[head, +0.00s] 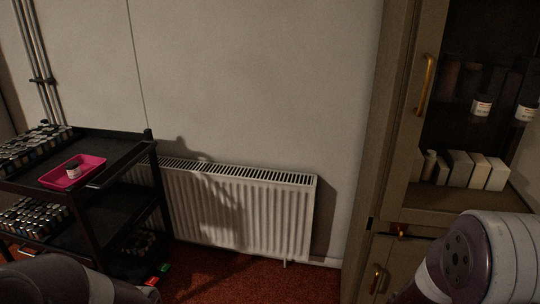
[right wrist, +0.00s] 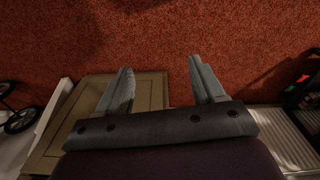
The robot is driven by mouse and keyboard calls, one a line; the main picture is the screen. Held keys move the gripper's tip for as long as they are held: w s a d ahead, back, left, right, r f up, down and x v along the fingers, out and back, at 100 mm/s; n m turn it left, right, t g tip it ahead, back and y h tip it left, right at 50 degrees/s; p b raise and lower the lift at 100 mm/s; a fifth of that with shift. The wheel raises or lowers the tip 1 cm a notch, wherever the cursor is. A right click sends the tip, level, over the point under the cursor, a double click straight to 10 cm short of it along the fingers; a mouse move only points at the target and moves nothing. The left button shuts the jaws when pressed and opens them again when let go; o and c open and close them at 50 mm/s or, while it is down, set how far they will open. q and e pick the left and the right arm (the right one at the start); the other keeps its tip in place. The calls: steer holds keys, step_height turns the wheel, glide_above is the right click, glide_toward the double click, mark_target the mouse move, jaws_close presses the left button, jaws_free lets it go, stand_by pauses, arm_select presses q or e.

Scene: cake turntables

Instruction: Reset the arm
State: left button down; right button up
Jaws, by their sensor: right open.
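My right gripper (right wrist: 160,85) is open and empty in the right wrist view, its two fingers spread apart above the red carpet. My right arm (head: 480,260) shows at the lower right of the head view, in front of the cabinet. My left arm (head: 65,280) shows at the lower left of the head view, near the black cart. Neither gripper's fingers show in the head view.
A black tiered cart (head: 125,150) with several small jars and a pink tray (head: 88,161) stands at the left. A white radiator (head: 250,210) is on the wall. A cabinet (head: 398,140) with boxes and jars stands at the right. Red carpet (head: 225,275) covers the floor.

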steer(key=s+a+r+n+t, duration=0.1)
steer(key=a+r, duration=0.4)
steer(key=r, duration=0.2)
step_height(320, 180, up, 28)
steer(key=p, duration=2.8)
steer(key=shift+s+a, duration=0.2)
steer(key=shift+a, duration=0.05)
